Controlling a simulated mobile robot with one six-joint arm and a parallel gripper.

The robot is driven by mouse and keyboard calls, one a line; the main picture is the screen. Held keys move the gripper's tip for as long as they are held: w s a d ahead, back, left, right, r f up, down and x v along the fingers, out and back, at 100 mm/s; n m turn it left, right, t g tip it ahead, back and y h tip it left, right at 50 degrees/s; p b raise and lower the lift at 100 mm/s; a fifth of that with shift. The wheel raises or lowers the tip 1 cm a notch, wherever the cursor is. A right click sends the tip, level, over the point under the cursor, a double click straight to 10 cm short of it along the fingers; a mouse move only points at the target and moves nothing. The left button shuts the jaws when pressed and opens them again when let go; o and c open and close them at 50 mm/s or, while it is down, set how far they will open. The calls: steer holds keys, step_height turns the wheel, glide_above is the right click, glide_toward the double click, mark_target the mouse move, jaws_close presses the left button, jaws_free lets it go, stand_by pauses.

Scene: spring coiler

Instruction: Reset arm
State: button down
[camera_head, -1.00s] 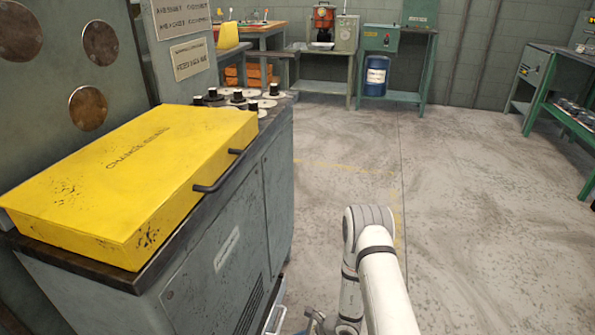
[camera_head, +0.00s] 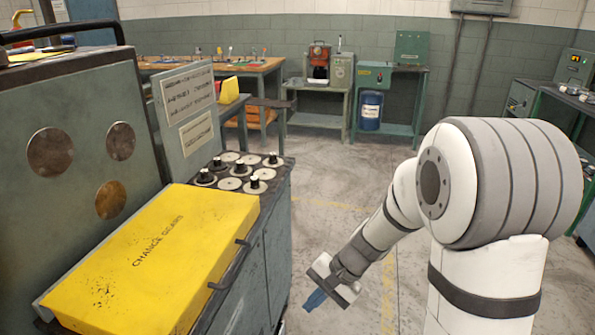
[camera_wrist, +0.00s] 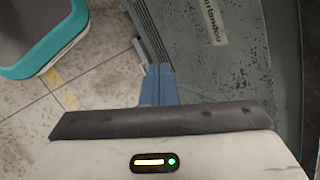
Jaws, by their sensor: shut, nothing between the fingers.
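My arm rises at the right of the head view, with its large white and grey joint close to the camera. My gripper (camera_head: 315,299) hangs at the arm's far end, pointing down beside the grey machine cabinet (camera_head: 262,262). Its blue fingers are together and hold nothing. In the wrist view the closed blue fingers (camera_wrist: 160,86) show above the grey wrist edge, with the cabinet's vented side beyond them.
A yellow box marked "CHANGE GEARS" (camera_head: 150,265) lies on the cabinet top, near several round gear posts (camera_head: 240,172). A blue drum (camera_head: 371,110) and green benches stand at the back. Open concrete floor (camera_head: 335,180) lies between. A teal-rimmed grey object (camera_wrist: 40,35) shows in the wrist view.

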steer(key=s+d+r+n+t+h+p, duration=0.1)
steer(key=s+d+r+n+h+p, duration=0.1)
steer(key=r, duration=0.6)
steer(key=s+d+r+n+t+h+p, duration=0.1)
steer(key=s+d+r+n+h+p, duration=0.1)
steer(key=s+d+r+p, duration=0.3)
steer(key=s+d+r+n+t+h+p, duration=0.1)
steer(key=s+d+r+p, duration=0.3)
steer(key=r, duration=0.8)
steer(key=shift+s+d+n+h, duration=0.3)
steer(key=shift+s+n+h, duration=0.3)
steer(key=shift+s+h, duration=0.35)
steer(key=shift+s, duration=0.1)
